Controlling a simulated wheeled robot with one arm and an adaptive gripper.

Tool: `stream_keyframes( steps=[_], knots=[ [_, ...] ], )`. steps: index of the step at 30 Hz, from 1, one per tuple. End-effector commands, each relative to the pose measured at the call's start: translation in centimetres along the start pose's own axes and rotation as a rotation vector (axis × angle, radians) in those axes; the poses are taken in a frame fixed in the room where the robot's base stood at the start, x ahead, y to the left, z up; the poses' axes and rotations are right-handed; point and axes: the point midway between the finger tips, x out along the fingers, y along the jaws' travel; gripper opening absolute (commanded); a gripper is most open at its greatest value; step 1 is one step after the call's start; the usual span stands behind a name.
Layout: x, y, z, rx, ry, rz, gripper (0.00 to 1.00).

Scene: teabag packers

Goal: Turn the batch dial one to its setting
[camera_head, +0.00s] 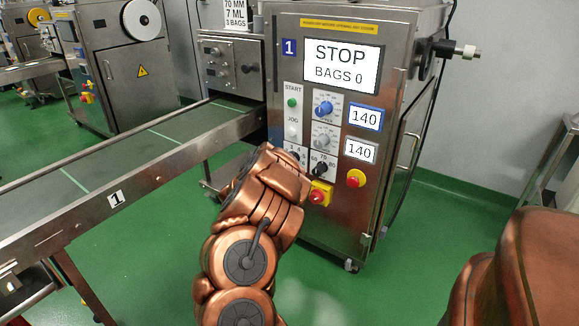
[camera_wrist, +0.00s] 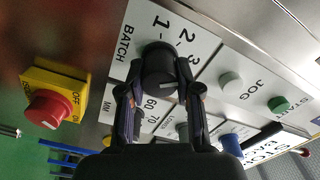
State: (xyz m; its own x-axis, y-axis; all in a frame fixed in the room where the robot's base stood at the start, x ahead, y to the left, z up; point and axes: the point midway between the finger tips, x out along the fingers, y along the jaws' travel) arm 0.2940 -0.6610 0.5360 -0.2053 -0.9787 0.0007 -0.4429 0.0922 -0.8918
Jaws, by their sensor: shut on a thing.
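The batch dial (camera_wrist: 157,62), a round black knob on a white plate marked BATCH (camera_wrist: 125,45), shows in the wrist view. Numbers 1, 2 and 3 are readable around it. My gripper (camera_wrist: 160,88) is shut on the dial, with one finger on each side. A pale pointer line shows on the knob's lower right face; the number it points to is unclear. In the head view, my arm covers most of the batch dial and my fingers, on the front panel of machine 1 (camera_head: 330,100).
The screen (camera_head: 341,67) reads STOP, BAGS 0. A sign (camera_head: 235,13) reads 70 MM, 7 ML, 3 BAGS. The MM dial (camera_head: 320,168), a red switch on yellow (camera_head: 318,195) and green start button (camera_head: 292,102) are nearby. A conveyor (camera_head: 150,150) runs left.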

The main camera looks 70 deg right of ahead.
Motion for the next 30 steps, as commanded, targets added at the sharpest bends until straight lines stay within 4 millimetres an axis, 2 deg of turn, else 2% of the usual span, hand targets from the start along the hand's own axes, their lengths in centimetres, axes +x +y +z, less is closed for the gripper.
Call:
stream_keyframes(
  steps=[12, 28, 29, 30],
  knots=[
    [0.06, 0.20, -0.11, 0.185, 0.004, 0.002, 0.00],
    [0.08, 0.15, -0.16, 0.208, 0.004, 0.002, 0.00],
    [0.08, 0.15, -0.16, 0.208, 0.004, 0.002, 0.34],
    [0.08, 0.14, -0.16, 0.208, 0.004, 0.002, 0.38]
  ],
)
